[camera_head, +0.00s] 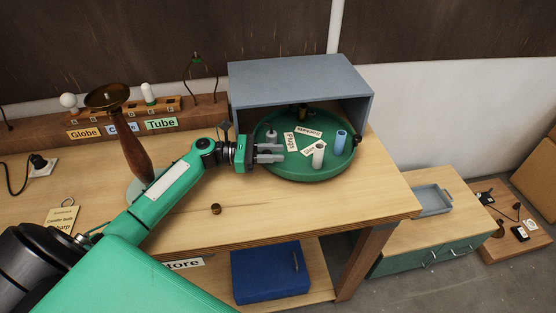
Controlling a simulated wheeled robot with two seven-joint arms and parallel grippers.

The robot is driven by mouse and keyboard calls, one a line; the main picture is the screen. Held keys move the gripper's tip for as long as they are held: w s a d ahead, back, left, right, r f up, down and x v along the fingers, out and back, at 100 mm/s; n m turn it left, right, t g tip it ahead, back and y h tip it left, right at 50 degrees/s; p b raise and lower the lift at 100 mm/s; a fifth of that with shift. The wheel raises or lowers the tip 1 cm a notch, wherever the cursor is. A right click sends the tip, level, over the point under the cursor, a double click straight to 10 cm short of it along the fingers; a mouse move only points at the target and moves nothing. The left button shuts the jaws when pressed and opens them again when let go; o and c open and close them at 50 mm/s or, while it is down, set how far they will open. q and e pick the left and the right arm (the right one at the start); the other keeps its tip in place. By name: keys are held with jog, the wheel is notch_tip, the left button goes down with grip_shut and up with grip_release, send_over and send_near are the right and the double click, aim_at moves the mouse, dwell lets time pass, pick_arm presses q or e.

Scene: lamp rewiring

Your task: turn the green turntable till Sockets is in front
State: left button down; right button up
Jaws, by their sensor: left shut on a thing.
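The green turntable (301,173) sits in the open front of a grey box on the bench. Three white labels lie on it. One reads Plugs (290,143); the label toward the back (309,131) seems to read Sockets, turned away from the front. The third label (307,150) is too small to read surely. A white cylinder (319,155), a blue cylinder (340,143) and a small grey piece (271,136) stand on it. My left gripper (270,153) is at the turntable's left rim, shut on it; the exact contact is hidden. My right gripper is out of view.
The grey box (300,80) roofs the back of the turntable. A brown lamp post (136,150) stands beside my left arm. A small brown knob (215,209) lies on the bench (300,213). Bulbs stand on a labelled rack (125,117) behind. The bench front right is clear.

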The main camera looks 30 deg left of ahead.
pick_arm(q)
jog(key=shift+w+a+f+m+g+h+b, duration=0.1)
jog(key=shift+a+f+m+g+h+b, duration=0.05)
jog(key=shift+a+m+g+h+b, duration=0.2)
jog(key=shift+a, duration=0.1)
jog(key=c, duration=1.1)
grip_release()
jog(key=shift+c, duration=0.2)
notch_tip(320, 180, up, 20)
jog(key=p, duration=1.7)
jog(key=shift+p, duration=0.3)
